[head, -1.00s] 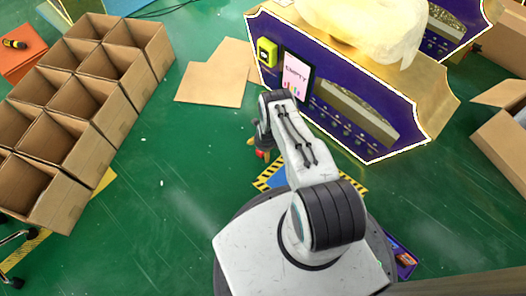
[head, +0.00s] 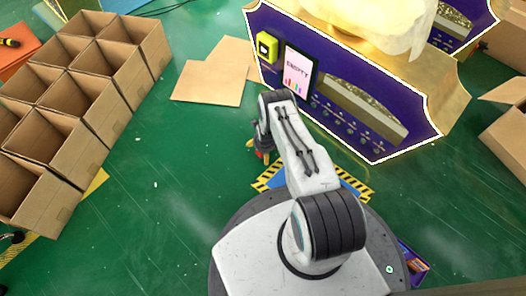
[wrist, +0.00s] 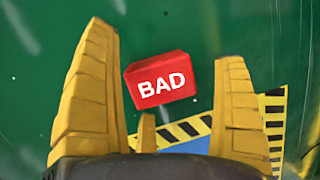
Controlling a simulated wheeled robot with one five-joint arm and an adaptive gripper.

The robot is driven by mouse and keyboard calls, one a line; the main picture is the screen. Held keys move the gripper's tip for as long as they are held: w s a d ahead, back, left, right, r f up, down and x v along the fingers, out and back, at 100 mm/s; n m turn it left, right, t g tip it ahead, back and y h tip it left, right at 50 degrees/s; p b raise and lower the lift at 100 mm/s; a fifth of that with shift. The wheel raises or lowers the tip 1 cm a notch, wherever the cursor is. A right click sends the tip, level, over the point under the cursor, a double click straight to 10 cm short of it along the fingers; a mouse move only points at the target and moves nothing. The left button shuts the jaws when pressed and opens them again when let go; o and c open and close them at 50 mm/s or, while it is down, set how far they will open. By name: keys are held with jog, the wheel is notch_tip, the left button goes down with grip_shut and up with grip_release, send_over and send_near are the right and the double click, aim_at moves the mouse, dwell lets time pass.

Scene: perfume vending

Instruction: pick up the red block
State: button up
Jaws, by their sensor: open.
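The red block (wrist: 160,93), marked "BAD" in white, lies in the wrist view between the two yellow fingers of my gripper (wrist: 163,42). The block looks slightly tilted in the picture. In the head view my gripper (head: 259,149) is low over the green floor at the end of the arm, with the block mostly hidden there; only a small bit of red shows.
A blue mat with yellow-black striped edging (head: 268,180) lies beside the gripper. A purple and gold vending machine (head: 340,85) with a screen (head: 298,72) stands close behind at right. Open cardboard boxes (head: 75,105) stand at left. Green floor between is clear; flat cardboard (head: 212,82) lies behind.

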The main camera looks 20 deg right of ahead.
jog(key=c, duration=1.5)
